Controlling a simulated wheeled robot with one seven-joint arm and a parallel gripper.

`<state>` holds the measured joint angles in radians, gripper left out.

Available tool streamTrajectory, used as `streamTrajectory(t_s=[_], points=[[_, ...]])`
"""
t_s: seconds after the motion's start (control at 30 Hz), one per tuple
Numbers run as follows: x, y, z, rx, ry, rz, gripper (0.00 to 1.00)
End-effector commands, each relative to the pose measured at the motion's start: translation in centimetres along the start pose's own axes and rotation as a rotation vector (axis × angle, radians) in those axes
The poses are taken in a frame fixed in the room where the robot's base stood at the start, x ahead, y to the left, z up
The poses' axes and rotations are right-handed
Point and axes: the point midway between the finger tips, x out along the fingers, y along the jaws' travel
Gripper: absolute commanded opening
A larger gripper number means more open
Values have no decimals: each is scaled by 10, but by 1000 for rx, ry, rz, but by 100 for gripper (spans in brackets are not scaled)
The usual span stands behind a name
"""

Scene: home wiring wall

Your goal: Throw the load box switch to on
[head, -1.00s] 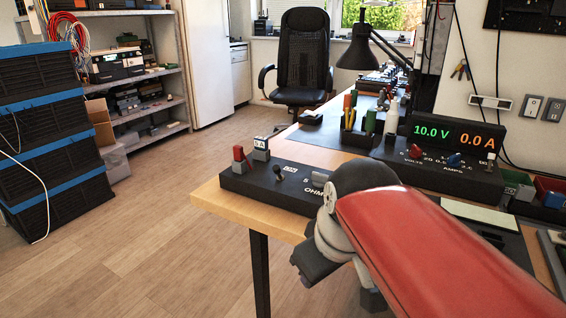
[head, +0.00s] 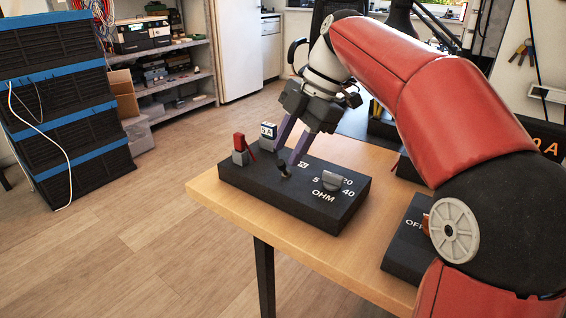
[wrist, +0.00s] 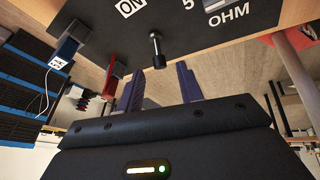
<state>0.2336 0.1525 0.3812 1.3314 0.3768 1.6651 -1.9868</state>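The load box (head: 255,185) is a black box with an OHM dial (head: 333,184) at the corner of the wooden table. Its switch (head: 284,168) is a small dark toggle lever near an ON label (head: 303,164), which also shows in the wrist view (wrist: 130,6). I cannot tell for sure which way the lever is thrown. My gripper (head: 288,157) points down over the box, its purple fingers apart and empty. In the wrist view the lever (wrist: 156,48) is just past the fingertips, roughly midway between them. I cannot tell whether a finger touches it.
A red-handled part (head: 239,147) and a 5 A block (head: 268,131) stand at the box's far left end. Another black box marked OFF (head: 408,248) is at the right, partly behind my arm. The table (head: 345,240) is bare between the boxes.

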Motion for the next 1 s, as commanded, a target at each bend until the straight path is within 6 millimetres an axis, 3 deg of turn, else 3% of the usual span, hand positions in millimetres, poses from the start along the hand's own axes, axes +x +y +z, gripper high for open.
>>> streamTrajectory(t_s=[0.1, 0.27, 0.6, 0.9, 1.0], points=[[21, -1, 0, 1, -1, -1, 37], [38, 0, 0, 1, -1, 0, 37], [44, 0, 0, 2, -2, 1, 37], [44, 0, 0, 2, -2, 1, 0], [44, 0, 0, 3, -2, 1, 0]])
